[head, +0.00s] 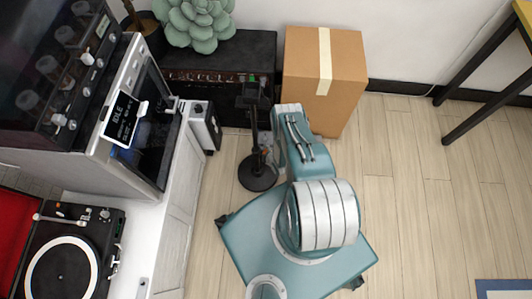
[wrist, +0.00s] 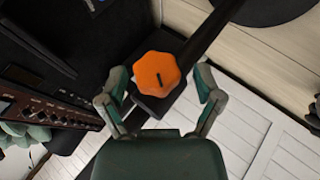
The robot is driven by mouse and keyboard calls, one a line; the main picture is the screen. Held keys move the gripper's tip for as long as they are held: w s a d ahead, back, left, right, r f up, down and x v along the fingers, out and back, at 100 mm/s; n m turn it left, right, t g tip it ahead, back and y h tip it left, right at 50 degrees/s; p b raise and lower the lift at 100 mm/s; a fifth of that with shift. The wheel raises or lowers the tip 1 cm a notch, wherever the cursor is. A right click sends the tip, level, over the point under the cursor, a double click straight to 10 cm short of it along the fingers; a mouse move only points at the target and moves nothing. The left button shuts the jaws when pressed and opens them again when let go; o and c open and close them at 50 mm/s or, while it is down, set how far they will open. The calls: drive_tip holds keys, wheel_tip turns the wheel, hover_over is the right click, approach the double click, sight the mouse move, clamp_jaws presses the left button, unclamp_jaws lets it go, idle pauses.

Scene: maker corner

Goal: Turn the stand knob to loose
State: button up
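The stand (head: 257,175) is a black pole on a round base, upright on the floor beside my arm in the head view. The knob sits on a black block on the pole (wrist: 205,38). My gripper (wrist: 161,78) is open, with one finger to each side of the knob and a visible gap on both sides. How far the fingertips are from it in depth is unclear. I cannot make out the knob in the head view. No loose or tight label is readable.
A cardboard box (head: 345,70) stands behind my arm. A black cabinet (head: 245,55) with a plant (head: 195,20) is at the back. A white counter (head: 150,225) with a machine and a turntable (head: 70,265) runs along the left. The floor (head: 430,200) to the right is clear.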

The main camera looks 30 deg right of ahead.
idle(0.3)
drive_tip(key=v, duration=1.2)
drive_tip(key=w+d+r+m+g+y, duration=0.1)
drive_tip(key=w+d+g+y, duration=0.2)
drive_tip(key=w+g, duration=0.2)
drive_tip(key=x, duration=1)
drive_tip(key=shift+w+d+f, duration=0.1)
drive_tip(key=shift+w+f, duration=0.05)
drive_tip(key=c, duration=1.2)
